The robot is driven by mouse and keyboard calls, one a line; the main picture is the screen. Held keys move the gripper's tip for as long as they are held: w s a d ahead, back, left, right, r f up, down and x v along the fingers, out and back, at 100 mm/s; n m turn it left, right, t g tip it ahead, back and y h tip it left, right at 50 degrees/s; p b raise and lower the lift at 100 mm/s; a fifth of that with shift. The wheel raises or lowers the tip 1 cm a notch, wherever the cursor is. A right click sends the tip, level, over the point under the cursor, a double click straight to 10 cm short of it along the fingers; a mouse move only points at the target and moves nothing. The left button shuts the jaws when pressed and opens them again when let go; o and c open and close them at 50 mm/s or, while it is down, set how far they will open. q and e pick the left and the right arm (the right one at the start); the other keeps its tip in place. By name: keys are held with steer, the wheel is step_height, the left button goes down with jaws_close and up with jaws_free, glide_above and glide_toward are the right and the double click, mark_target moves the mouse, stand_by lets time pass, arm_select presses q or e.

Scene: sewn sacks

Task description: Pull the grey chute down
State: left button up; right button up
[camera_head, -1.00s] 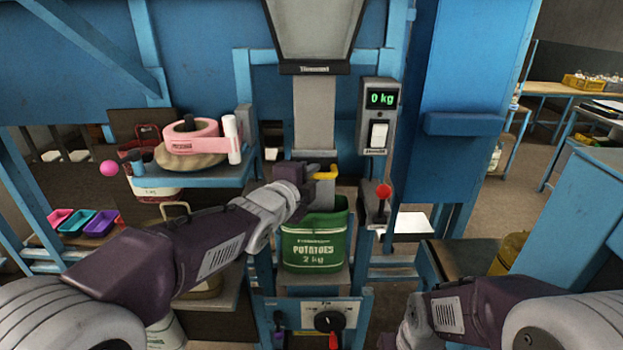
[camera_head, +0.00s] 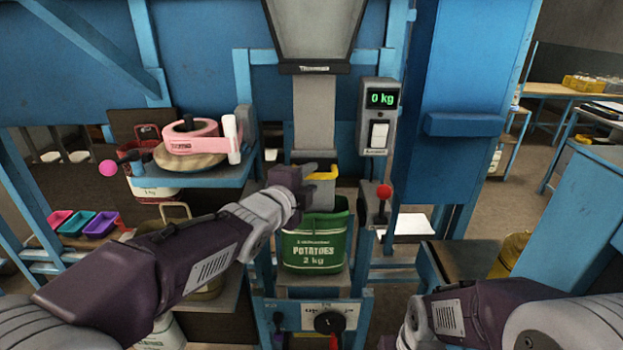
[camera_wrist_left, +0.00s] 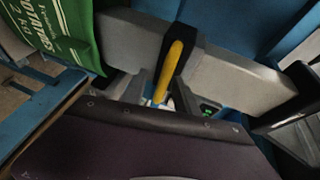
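The grey chute (camera_head: 314,112) hangs upright below the hopper at the centre of the head view. A yellow handle (camera_head: 325,172) crosses its lower end, just above the mouth of a green potato sack (camera_head: 315,249). My left gripper (camera_head: 304,180) is at the left end of this handle. In the left wrist view the yellow handle (camera_wrist_left: 169,72) runs between the gripper's fingers, with gaps seeming to show beside it. The sack (camera_wrist_left: 65,32) is at the upper left there. My right arm is low at the right; its fingers cannot be made out.
A scale display (camera_head: 379,98) reading 0 kg is right of the chute. A red-knobbed lever (camera_head: 383,192) stands right of the sack. A dial panel (camera_head: 329,318) is below. A blue shelf (camera_head: 195,178) with a pink tape roll is close to my left arm.

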arm_select(q)
steer(key=v, duration=0.7)
steer(key=shift+s+p, duration=0.2)
steer(key=shift+p, duration=0.15)
steer(key=shift+a, duration=0.15)
